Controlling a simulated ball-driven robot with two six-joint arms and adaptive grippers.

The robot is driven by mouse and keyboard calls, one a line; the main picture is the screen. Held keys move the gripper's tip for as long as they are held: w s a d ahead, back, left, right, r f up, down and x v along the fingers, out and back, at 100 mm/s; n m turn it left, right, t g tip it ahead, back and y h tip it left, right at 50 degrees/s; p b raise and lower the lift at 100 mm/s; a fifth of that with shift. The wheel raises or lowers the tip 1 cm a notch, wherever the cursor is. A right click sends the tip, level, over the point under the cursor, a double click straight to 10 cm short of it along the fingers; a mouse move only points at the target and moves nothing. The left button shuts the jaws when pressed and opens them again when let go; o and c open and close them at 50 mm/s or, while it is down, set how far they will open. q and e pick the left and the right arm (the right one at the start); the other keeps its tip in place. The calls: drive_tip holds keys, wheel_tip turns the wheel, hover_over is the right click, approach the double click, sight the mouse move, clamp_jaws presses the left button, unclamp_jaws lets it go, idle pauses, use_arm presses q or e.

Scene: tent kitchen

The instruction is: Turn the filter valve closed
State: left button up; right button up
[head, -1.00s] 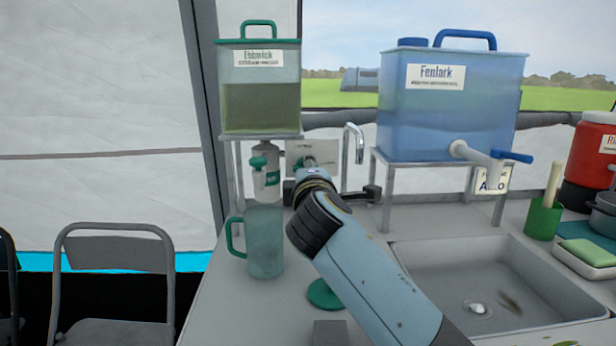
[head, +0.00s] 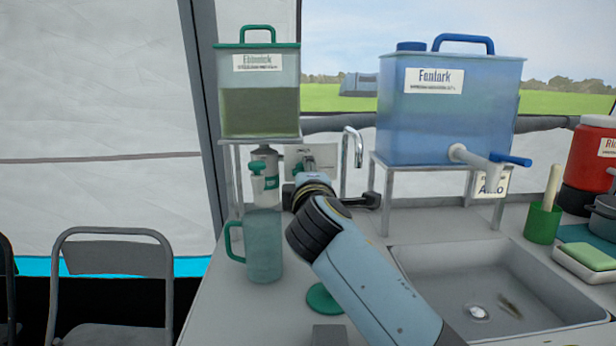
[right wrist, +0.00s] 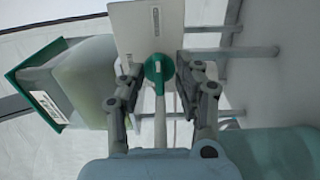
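In the right wrist view a green round knob (right wrist: 158,68) with a pale stem sits in front of a white plate. A green fitting (head: 299,168) also shows by the plate in the head view; I take it as the filter valve. My right gripper (right wrist: 161,76) has its fingers on either side of the knob; they look apart, with the right finger very near it. Contact is unclear. In the head view my wrist hides most of this. A grey-white filter body (head: 265,158) with a green lever (head: 257,169) stands under the green-lidded tank (head: 260,108). My left gripper is not in view.
A teal jug (head: 264,245) stands below the filter body, left of my arm. A green disc (head: 325,298) lies on the counter. A tap (head: 358,146) and the blue tank (head: 450,108) on its stand are to the right, behind the sink (head: 430,262).

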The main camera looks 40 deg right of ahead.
drive_tip(key=shift+s+a, duration=0.1)
drive_tip(key=v, duration=0.7)
drive_tip(key=shift+s+f, duration=0.1)
drive_tip(key=shift+s, duration=0.05)
idle(0.3)
